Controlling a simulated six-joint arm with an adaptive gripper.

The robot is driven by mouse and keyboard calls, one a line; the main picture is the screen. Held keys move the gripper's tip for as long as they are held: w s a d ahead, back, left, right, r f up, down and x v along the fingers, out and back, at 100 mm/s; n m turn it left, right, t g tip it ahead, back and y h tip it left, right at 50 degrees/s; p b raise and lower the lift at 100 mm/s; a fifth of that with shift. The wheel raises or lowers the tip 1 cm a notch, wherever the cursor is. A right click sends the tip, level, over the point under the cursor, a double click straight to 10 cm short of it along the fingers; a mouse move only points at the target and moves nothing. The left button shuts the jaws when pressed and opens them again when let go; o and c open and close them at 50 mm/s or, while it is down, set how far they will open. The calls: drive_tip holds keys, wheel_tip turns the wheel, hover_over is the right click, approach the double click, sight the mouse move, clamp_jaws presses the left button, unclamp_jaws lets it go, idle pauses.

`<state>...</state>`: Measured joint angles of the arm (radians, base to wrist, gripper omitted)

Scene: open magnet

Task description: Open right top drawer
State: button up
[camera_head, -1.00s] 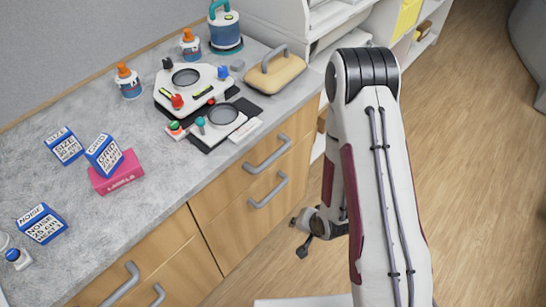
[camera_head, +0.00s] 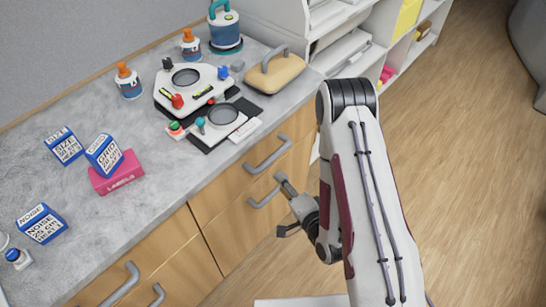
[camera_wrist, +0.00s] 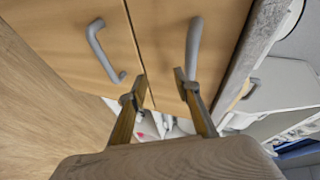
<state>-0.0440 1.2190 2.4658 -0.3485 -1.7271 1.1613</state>
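The right cabinet's top drawer has a wooden front with a grey bar handle (camera_head: 268,155), just under the countertop. A second grey handle (camera_head: 264,196) sits on the front below it. My gripper (camera_head: 281,205) is open and empty in front of the lower front, with one finger overlapping the lower handle's right end in the head view. In the wrist view, the top handle (camera_wrist: 195,45) lies beyond the right fingertip of my gripper (camera_wrist: 160,86). The lower handle (camera_wrist: 100,45) is to the left. Contact with either handle cannot be told. Both fronts look shut.
The grey countertop (camera_head: 70,205) carries bottles, boxes and devices set back from the edge. Another cabinet with handles (camera_head: 120,286) stands at lower left. White shelves (camera_head: 400,50) stand at the back right. The wooden floor (camera_head: 470,130) is free on the right.

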sight(273, 158)
drive_tip(key=r+m+t, duration=0.1)
drive_tip(key=r, duration=0.1)
drive_tip(key=w+r+m+t, duration=0.1)
drive_tip(key=r, duration=0.1)
drive_tip(key=shift+w+d+r, duration=0.1)
drive_tip(key=shift+w+r, duration=0.1)
drive_tip(key=shift+r, duration=0.05)
drive_tip(key=shift+w, duration=0.1)
drive_tip(key=shift+x, duration=3.8)
clamp_jaws()
